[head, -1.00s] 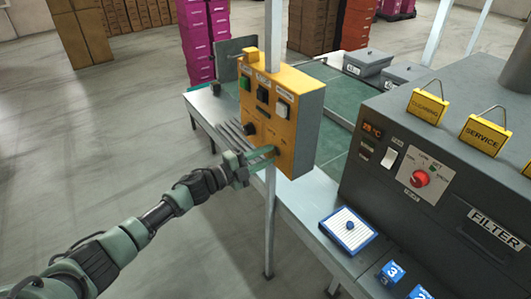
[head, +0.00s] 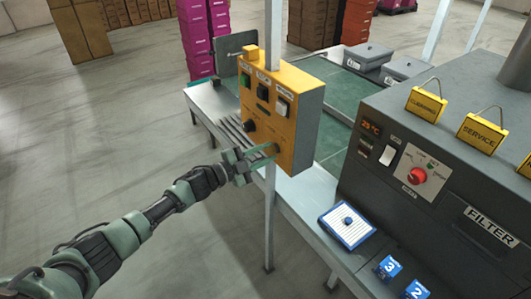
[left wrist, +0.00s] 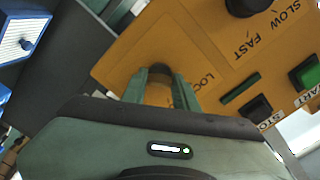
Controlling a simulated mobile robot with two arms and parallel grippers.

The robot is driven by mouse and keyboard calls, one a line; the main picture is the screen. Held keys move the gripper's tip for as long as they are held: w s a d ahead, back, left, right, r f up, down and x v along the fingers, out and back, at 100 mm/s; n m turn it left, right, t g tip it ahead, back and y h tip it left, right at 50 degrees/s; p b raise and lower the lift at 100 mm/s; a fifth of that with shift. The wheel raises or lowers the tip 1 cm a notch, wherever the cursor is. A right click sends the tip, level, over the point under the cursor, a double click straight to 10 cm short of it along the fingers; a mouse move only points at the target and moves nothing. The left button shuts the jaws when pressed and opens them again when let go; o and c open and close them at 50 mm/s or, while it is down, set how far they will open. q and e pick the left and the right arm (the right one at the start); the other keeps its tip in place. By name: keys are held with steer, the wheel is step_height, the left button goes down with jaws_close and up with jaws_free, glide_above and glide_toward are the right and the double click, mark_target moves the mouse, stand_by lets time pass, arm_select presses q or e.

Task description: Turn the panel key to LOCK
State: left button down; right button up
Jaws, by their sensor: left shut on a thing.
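The yellow control panel (head: 283,120) stands on a post at the table's near edge. Its dark key (left wrist: 160,74) is low on the face, between the fingers of my left gripper (left wrist: 162,82) in the left wrist view. In the head view my left gripper (head: 266,157) reaches the panel's lower right part from the left. It is shut on the key, whose shape is mostly hidden. A lock label (left wrist: 207,84) beside the right finger is partly covered. The key's exact angle cannot be read. My right gripper is not in view.
The panel also carries a black speed knob (head: 250,126), a green start button (left wrist: 304,73) and a dark stop button (left wrist: 258,108). The grey filter machine (head: 440,160) stands at right. Floor at left is clear.

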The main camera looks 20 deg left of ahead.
arm_select(q)
steer(key=shift+f, duration=0.1)
steer(key=c, duration=1.1)
jaws_free()
steer(key=shift+a, duration=0.1)
steer(key=b+v, duration=0.2)
steer(key=v, duration=0.5)
steer(key=shift+s+a, duration=0.2)
steer(key=shift+s, duration=0.1)
